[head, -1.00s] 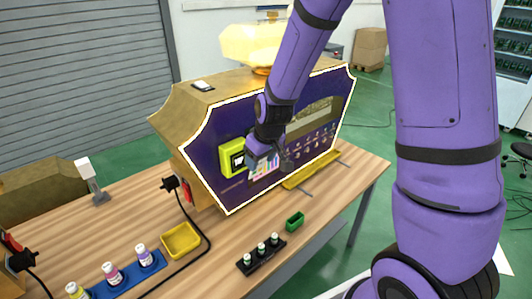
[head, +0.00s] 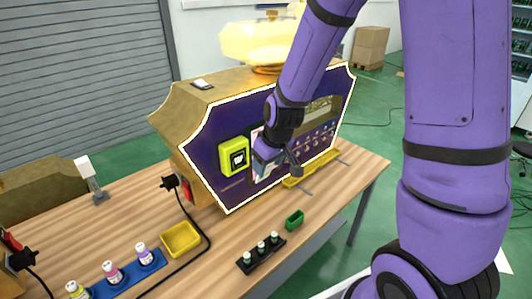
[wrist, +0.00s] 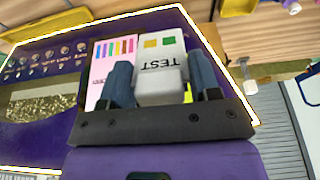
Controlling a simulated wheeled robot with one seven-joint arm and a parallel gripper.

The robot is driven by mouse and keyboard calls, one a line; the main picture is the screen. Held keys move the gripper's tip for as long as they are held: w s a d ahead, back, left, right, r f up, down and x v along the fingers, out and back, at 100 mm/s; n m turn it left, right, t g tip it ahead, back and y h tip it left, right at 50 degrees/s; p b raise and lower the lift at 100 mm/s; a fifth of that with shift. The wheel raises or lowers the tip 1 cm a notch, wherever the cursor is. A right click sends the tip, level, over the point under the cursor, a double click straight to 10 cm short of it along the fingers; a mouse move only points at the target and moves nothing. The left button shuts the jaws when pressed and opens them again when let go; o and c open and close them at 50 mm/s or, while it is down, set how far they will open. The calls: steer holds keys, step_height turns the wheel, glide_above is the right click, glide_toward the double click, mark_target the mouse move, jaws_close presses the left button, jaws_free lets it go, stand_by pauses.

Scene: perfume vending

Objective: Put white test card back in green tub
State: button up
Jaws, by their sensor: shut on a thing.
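The white test card (wrist: 162,62), marked TEST with a yellow and a green square, is between the two blue-grey fingers of my gripper (wrist: 160,82) in the wrist view. My gripper is shut on it and holds it up in front of the purple panel. In the head view my gripper (head: 268,158) is at the panel, right of the lime-green reader; my wrist hides much of the card there. The small green tub (head: 294,220) stands on the table, below and to the right of my gripper, apart from it.
The purple and gold vending machine (head: 215,170) fills the table's back. A yellow tray (head: 181,239), a black cable and a blue rack (head: 127,276) are further left. The lime-green reader (head: 234,156) sticks out from the panel.

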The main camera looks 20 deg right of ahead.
steer(key=w+d+f+g, duration=0.1)
steer(key=d+f, duration=0.5)
steer(key=f, duration=0.4)
steer(key=d+f+g+h, duration=0.1)
steer(key=d+f+g, duration=0.1)
steer(key=d+f, duration=0.4)
steer(key=shift+w+f, duration=0.4)
steer(key=shift+f, duration=1.5)
steer(key=shift+f, duration=2.8)
steer(key=o, duration=1.2)
steer(key=shift+o, duration=0.2)
steer(key=shift+r, duration=1.1)
